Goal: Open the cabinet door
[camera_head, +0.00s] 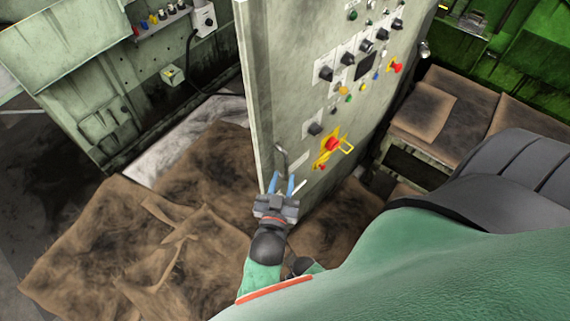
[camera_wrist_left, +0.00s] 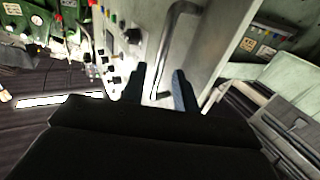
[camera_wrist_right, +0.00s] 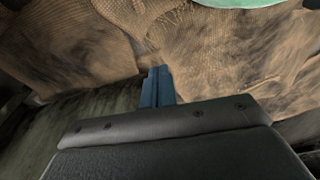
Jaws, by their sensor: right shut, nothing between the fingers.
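The cabinet door (camera_head: 290,100) is a grey-green upright panel with knobs, buttons and a small dark screen. A thin metal handle (camera_head: 281,158) is on its lower left part, and the handle also shows as a bent grey bar in the left wrist view (camera_wrist_left: 173,45). My left gripper (camera_head: 283,184) is at the handle's lower end, with its blue fingers apart. In the left wrist view, the bar's lower part lies between the fingertips (camera_wrist_left: 160,82); I cannot tell whether they touch it. My right gripper (camera_wrist_right: 158,80) is shut and empty, seen only in its wrist view.
A red and yellow switch (camera_head: 332,146) sticks out from the panel near the handle. Brown, stained mats (camera_head: 130,250) cover the floor at left. A green machine (camera_head: 85,75) stands at the back left. A bench with brown covers (camera_head: 435,120) is at the right.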

